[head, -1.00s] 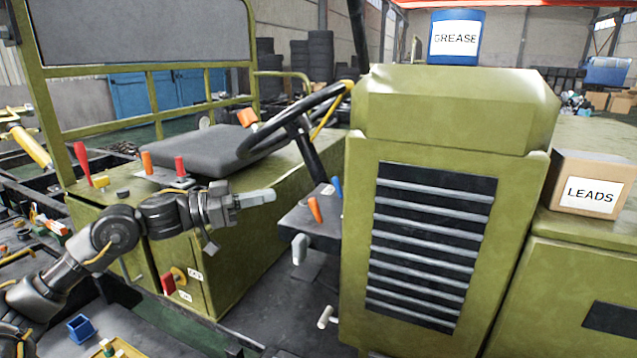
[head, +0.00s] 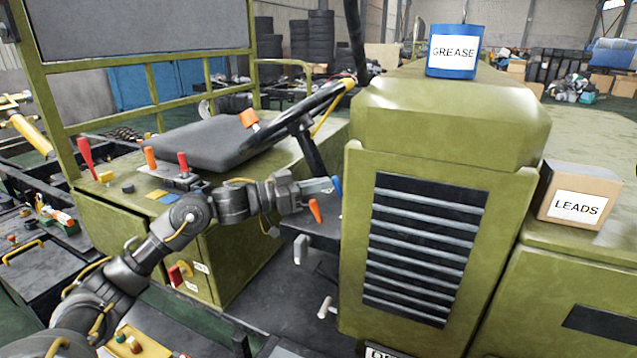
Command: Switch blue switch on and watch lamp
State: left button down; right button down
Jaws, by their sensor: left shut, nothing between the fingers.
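The blue switch (head: 337,187) is a small blue lever on the dark panel beside the green hood. An orange lever (head: 315,210) stands just left of and below it. My left gripper (head: 328,185) is shut and empty, its fingertips right at the blue switch; I cannot tell whether they touch it. The gripper and wrist hide part of the panel. No lamp can be made out for certain. My right gripper is not in view.
The steering wheel (head: 300,115) and its column rise close behind the gripper. The green grille hood (head: 450,120) bounds the right side, with a blue grease can (head: 453,65) on top. A leads box (head: 577,194) sits further right. Red and orange levers (head: 183,162) stand by the seat.

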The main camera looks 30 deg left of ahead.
pick_arm(q)
jog(key=r+m+g+y+p, duration=0.1)
jog(key=p, duration=0.3)
jog(key=d+r+m+y+p, duration=0.1)
jog(key=p, duration=0.4)
jog(key=shift+d+m+g, duration=0.25)
jog(key=shift+m+g, duration=0.05)
jog(key=shift+g, duration=0.1)
jog(key=shift+d+f, duration=0.1)
jog(key=shift+f, duration=0.05)
jog(key=shift+f+y, duration=0.15)
jog(key=shift+y, duration=0.15)
